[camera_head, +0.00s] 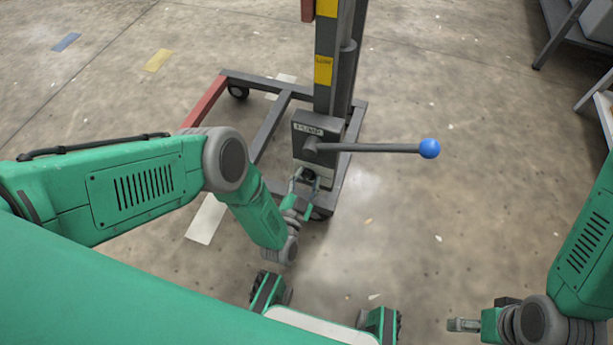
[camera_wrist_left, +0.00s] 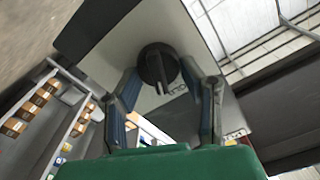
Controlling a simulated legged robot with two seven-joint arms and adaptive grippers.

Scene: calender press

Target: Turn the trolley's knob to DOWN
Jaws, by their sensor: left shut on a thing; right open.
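The trolley (camera_head: 324,100) has a dark upright mast on a low wheeled frame. A box (camera_head: 316,135) low on its mast carries a pale lower panel with a round black knob, which shows in the left wrist view (camera_wrist_left: 157,62). My left gripper (camera_head: 305,181) is at that panel, with one finger on each side of the knob, shut on it. The fingers hide the knob's sides, and the lettering beside it is only partly visible. In the head view the knob is mostly hidden. My right gripper (camera_head: 462,325) is open and empty at the lower right, well away from the trolley.
A long lever with a blue ball end (camera_head: 429,148) sticks out rightward from the box, above my left gripper. The trolley's frame legs (camera_head: 268,135) spread on the floor. Grey racks stand at the upper right. The floor right of the trolley is clear.

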